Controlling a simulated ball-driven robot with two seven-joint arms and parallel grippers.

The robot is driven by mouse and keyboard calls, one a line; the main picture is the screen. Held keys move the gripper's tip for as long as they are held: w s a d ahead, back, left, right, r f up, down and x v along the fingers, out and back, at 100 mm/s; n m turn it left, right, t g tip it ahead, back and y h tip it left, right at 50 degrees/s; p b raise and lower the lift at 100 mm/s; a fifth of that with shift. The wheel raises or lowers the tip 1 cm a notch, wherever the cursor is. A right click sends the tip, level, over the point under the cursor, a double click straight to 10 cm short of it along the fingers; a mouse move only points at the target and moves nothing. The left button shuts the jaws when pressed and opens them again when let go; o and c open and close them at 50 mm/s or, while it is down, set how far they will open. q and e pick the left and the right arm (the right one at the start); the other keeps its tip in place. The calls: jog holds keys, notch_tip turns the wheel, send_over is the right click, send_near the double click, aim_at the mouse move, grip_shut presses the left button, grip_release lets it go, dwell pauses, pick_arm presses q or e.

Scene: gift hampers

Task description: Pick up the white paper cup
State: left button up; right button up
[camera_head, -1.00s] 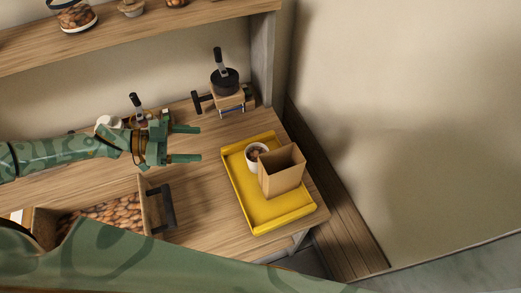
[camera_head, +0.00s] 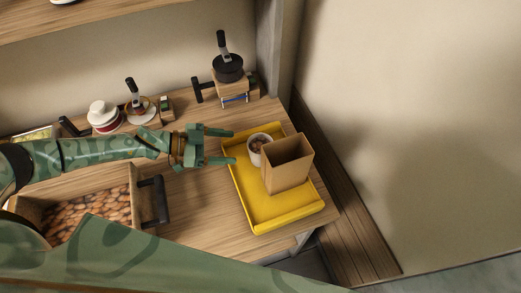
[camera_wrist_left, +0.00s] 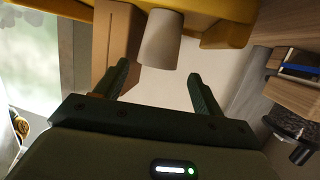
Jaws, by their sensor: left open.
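The white paper cup (camera_head: 258,149) stands on the yellow tray (camera_head: 247,196) with something brown inside it. My left gripper (camera_head: 220,146) is open and empty, just left of the cup, with its fingers pointing toward it. In the left wrist view the cup (camera_wrist_left: 160,42) hangs upside down in the picture, beyond and between the fingertips of the left gripper (camera_wrist_left: 158,85). The cup looks apart from the fingers. My right gripper does not show.
A brown paper bag (camera_head: 287,165) stands on the tray right beside the cup. A wooden box of brown nuts (camera_head: 92,214) with a dark handle is at the left. A wooden grinder-like device (camera_head: 229,85) stands behind. Bare tabletop lies left of the tray.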

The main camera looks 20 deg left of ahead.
aim_at(255, 148)
pick_arm(q)
jog(key=x, duration=0.8)
jog(key=shift+w+d, duration=0.1)
jog(key=shift+d, duration=0.25)
jog(key=c, duration=0.7)
